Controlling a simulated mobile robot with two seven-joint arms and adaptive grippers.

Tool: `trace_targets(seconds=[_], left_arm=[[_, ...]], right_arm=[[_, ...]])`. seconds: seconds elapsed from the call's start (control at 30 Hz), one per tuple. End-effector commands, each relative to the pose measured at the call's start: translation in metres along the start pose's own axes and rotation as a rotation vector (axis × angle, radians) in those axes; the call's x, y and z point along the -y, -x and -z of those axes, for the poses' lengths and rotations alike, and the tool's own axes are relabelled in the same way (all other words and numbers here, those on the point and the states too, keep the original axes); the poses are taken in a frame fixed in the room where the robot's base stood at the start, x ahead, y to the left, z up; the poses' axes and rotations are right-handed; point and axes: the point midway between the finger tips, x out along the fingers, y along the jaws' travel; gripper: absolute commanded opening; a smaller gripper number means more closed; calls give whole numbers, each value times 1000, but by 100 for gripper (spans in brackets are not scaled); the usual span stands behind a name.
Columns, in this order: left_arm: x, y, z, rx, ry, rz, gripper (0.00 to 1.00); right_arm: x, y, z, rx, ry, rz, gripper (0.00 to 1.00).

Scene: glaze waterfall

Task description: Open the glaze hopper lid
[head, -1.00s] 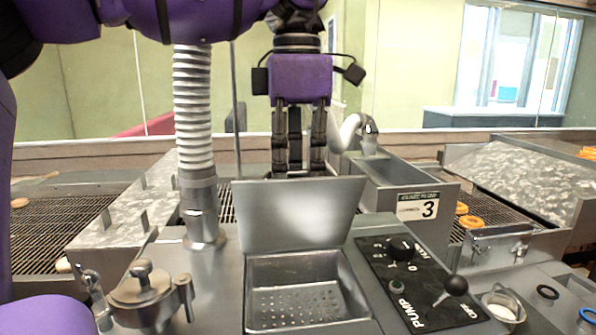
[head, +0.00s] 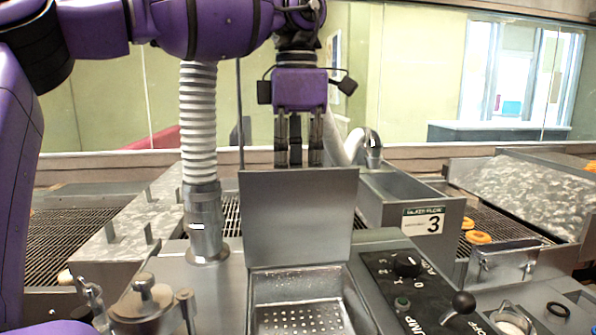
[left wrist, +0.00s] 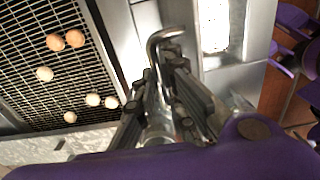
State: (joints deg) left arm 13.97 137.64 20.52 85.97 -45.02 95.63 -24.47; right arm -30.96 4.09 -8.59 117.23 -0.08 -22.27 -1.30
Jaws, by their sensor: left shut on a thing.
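The glaze hopper lid (head: 298,218) stands close to upright at the back edge of the open hopper (head: 345,312), in the head view. The hopper's perforated strainer (head: 285,318) shows below it. My left gripper (head: 298,160) points down just behind the lid's top edge; the lid hides its fingertips. In the left wrist view, my left gripper (left wrist: 168,80) is closed around a bent metal bar (left wrist: 155,45), apparently the lid's handle. My right gripper is out of view.
A ribbed hose (head: 198,130) rises left of the lid. A metal trough (head: 410,190) with a curved pipe (head: 373,150) stands to the right. A pump panel (head: 410,285) with knobs lies right of the hopper. Conveyor grids (left wrist: 60,60) hold several doughnuts.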

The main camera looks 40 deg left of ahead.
Motion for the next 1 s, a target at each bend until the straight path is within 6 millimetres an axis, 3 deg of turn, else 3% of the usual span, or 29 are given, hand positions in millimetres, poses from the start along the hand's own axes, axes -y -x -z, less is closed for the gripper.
trace_targets(seconds=[0.3,1.0], left_arm=[[-23,-6,0,-2,2,0,0],[-53,-17,1,2,4,3,0]], right_arm=[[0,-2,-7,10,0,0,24],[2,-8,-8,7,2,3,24]])
